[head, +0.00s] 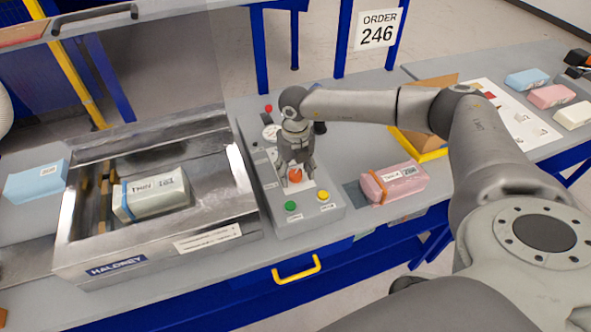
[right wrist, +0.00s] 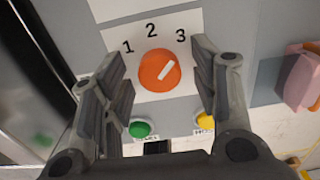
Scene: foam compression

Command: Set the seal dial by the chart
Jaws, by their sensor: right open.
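The orange seal dial (right wrist: 158,71) sits on a white plate marked 1, 2 and 3, on the grey control box (head: 262,180). Its white pointer line leans up and right, roughly toward the 3. My right gripper (head: 295,172) points down over the dial. In the right wrist view its fingers (right wrist: 160,85) are open, one on each side of the dial and apart from it. A white chart sheet (head: 520,128) with coloured patches lies on the right-hand table; its details are too small to read. My left gripper is not in view.
Green (head: 291,206) and yellow (head: 323,195) buttons sit just in front of the dial. A metal chamber (head: 240,185) holding a wrapped pale foam block (head: 155,195) stands left. A pink banded block (head: 395,183) lies right of the box. An "ORDER 246" sign (head: 378,28) hangs behind.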

